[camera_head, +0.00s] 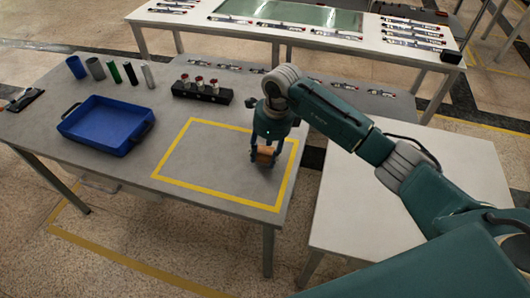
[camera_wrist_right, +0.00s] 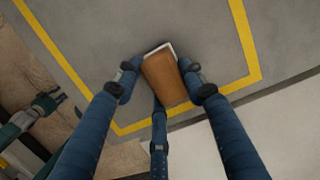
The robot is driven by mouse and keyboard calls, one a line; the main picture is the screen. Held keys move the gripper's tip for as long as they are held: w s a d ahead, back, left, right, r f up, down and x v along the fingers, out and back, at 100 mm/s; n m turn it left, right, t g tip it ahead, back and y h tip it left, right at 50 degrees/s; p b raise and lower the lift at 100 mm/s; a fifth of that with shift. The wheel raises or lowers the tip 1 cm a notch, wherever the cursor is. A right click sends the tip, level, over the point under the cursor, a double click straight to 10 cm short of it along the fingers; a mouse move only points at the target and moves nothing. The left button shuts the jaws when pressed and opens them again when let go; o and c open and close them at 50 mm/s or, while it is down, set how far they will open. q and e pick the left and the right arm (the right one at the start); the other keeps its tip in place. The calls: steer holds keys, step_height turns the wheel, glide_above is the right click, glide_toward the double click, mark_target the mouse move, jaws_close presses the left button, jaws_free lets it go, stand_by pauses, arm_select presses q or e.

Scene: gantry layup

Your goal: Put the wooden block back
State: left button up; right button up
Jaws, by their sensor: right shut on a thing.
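The wooden block (camera_head: 265,155) is small and brown. It is between the fingers of my right gripper (camera_head: 266,152), at the right side of the yellow-outlined area on the grey table (camera_head: 190,150). In the right wrist view the block (camera_wrist_right: 166,79) has a pale strip along its far edge, and the blue fingers of my right gripper (camera_wrist_right: 160,85) are shut on its sides. The block is over the grey surface inside the yellow line; I cannot tell whether it touches the table. My left gripper is not in view.
A blue tray (camera_head: 105,125) stands on the left of the table. Several cylinders (camera_head: 112,72) and a black rack with red-topped pieces (camera_head: 202,91) stand behind. A white table (camera_head: 400,205) adjoins on the right. The yellow-outlined area is otherwise clear.

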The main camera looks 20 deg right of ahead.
mark_target(271, 153)
steer(key=shift+f, duration=0.3)
steer(key=o, duration=0.7)
steer(key=shift+f, duration=0.1)
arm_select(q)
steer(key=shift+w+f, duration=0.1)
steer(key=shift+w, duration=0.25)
arm_select(e)
steer(key=o, duration=0.4)
steer(key=shift+r, duration=0.25)
arm_select(q)
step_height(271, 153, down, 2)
steer(key=b, duration=0.3)
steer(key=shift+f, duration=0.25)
arm_select(e)
steer(key=r, duration=0.4)
steer(key=d+r, duration=0.1)
steer(key=r, duration=0.3)
steer(key=s+r, duration=0.1)
steer(key=r, duration=0.2)
steer(key=shift+d+r, duration=0.25)
steer(key=shift+r, duration=0.15)
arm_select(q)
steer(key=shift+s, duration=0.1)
